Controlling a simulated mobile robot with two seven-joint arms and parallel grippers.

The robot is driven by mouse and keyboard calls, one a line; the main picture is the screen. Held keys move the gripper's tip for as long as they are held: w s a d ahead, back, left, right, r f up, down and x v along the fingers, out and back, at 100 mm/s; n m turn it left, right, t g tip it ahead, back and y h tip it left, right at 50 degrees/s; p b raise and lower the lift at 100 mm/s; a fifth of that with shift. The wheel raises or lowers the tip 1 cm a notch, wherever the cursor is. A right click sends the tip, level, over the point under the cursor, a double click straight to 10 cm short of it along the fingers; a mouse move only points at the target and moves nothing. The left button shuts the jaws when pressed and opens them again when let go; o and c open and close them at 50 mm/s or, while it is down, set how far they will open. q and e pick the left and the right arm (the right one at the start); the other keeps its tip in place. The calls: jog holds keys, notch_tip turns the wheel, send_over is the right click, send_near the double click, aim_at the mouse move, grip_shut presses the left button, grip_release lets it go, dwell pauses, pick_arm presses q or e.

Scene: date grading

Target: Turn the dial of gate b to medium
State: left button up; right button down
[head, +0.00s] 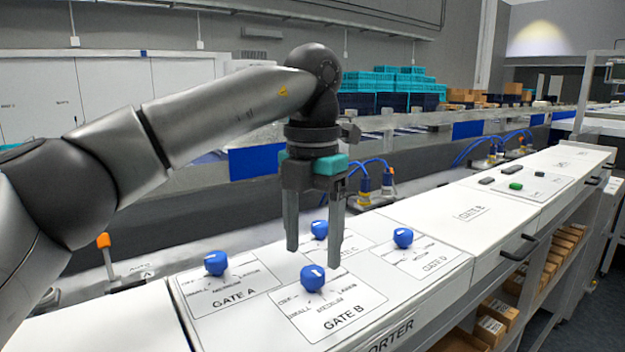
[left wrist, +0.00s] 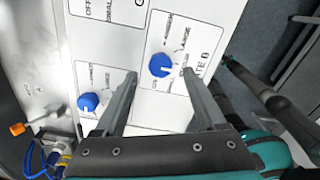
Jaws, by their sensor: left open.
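The gate B dial (head: 312,278) is a blue knob with a white mark, on a white plate (head: 345,318) lettered GATE B with position words around it. It also shows in the left wrist view (left wrist: 160,66). I cannot tell for sure which word its mark points to. My left gripper (head: 314,257) points down with its fingers apart and empty, its tips close above the dial in the head view. In the left wrist view the dial appears between the two fingertips (left wrist: 159,74); contact is not visible.
Similar blue dials stand close by: gate A (head: 216,263) to the left, gate C (head: 319,229) behind, gate D (head: 402,237) to the right. Blue hoses and fittings (head: 375,183) rise behind the panel. A black handle (head: 518,248) juts from the front edge.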

aim_at(313, 270)
pick_arm(q)
notch_tip(313, 270, up, 12)
jog(key=p, duration=0.2)
jog(key=shift+p, duration=0.4)
jog(key=shift+f, duration=0.1)
